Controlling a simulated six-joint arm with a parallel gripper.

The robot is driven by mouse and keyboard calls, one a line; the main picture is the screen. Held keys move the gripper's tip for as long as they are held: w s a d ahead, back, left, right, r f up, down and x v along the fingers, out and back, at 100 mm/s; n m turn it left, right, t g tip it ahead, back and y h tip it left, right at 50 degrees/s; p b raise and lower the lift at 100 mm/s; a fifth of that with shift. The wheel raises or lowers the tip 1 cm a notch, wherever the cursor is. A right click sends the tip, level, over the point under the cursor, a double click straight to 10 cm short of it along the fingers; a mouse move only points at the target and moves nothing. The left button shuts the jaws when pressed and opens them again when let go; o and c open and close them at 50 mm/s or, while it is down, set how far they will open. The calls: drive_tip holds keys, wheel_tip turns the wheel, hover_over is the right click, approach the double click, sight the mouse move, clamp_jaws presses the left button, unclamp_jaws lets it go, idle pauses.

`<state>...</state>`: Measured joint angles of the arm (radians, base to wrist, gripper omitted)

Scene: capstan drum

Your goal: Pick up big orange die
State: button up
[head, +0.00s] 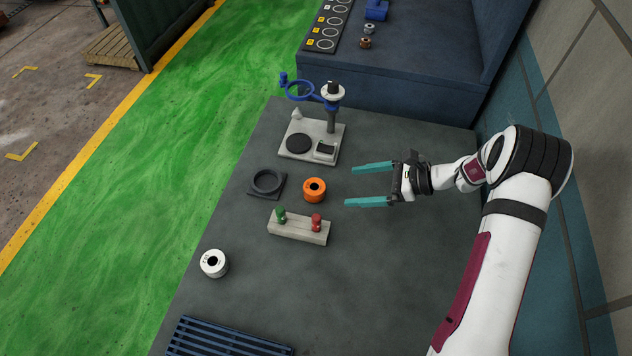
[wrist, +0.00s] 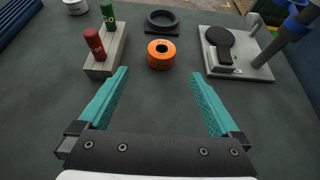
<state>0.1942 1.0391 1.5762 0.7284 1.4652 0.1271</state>
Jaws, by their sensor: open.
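The big orange die (head: 314,190) is a short orange cylinder with a dark central hole, standing on the dark table. In the wrist view the orange die (wrist: 161,54) is ahead of the fingertips, roughly centred between them. My gripper (head: 361,185) has two teal fingers spread wide, with nothing between them. It is to the right of the die in the head view, its fingers pointing left toward it. In the wrist view my gripper (wrist: 160,78) also shows open and empty, with a gap of bare table before the die.
A grey block with green and red pegs (head: 298,228) stands close below the die. A black ring holder (head: 267,183) is left of it. A press-like stand with blue ring (head: 313,138) is behind. A white cylinder (head: 214,263) and blue grate (head: 225,340) are nearer. The right-front table is clear.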

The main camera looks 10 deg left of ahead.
sight(320, 187)
drive_tip(key=x, duration=1)
drive_tip(key=shift+w+a+f, duration=0.15)
drive_tip(key=shift+a+f, duration=0.15)
drive_tip(key=shift+a, duration=0.05)
clamp_jaws()
